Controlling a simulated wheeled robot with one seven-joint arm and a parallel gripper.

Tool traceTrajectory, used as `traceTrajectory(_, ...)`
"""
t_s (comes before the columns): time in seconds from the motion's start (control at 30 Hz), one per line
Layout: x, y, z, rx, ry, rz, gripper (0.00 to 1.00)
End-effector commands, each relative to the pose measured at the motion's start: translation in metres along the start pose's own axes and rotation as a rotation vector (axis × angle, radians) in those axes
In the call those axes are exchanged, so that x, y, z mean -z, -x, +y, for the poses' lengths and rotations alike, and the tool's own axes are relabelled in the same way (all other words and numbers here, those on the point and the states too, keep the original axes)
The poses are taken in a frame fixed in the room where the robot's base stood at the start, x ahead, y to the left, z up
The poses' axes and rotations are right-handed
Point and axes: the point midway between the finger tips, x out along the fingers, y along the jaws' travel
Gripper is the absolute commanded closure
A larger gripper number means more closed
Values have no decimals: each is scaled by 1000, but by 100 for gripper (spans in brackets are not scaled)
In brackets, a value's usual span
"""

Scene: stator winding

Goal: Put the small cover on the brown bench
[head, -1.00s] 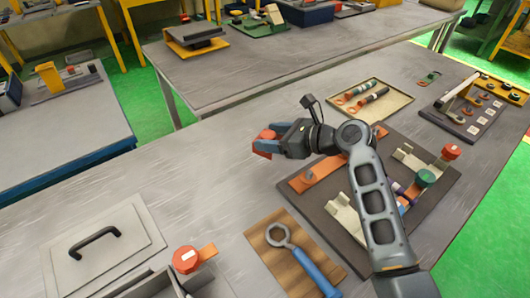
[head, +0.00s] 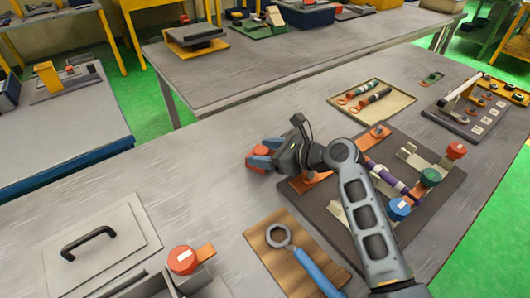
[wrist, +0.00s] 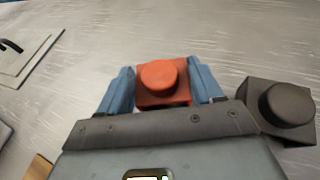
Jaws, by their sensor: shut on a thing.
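The small cover looks like an orange-red square piece with a round knob on top (wrist: 163,83); it also shows at the left end of my arm in the head view (head: 258,165). My gripper (wrist: 163,92) is shut on it, with a blue finger on each side. The cover is low over a bare part of the near bench (head: 190,200), which looks grey rather than brown. I cannot tell whether its underside touches the bench. My arm hides part of the fixture board behind it.
A dark board with fixtures (head: 440,200) lies to the right of my gripper. A brown mat with a blue-handled wrench (head: 262,240) is in front. A flat panel with a black handle (head: 120,262) lies at left. The bench left of my gripper is clear.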

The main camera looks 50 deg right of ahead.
Motion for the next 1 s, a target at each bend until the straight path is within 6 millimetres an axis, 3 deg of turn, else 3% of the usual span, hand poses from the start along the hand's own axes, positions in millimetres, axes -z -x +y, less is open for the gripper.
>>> traceTrajectory(0.07, 2, -1, 0, -1, -1, 1, 64)
traceTrajectory(0.1, 3, -1, 0, -1, 0, 1, 33)
traceTrajectory(0.33, 2, -1, 0, 0, 0, 1, 11)
traceTrajectory(0.67, -1, 1, 0, 1, 0, -1, 9)
traceTrajectory(0.87, -5, 26, 0, 1, -4, 2, 9)
traceTrajectory(1.0, -1, 54, 0, 3, -2, 1, 9)
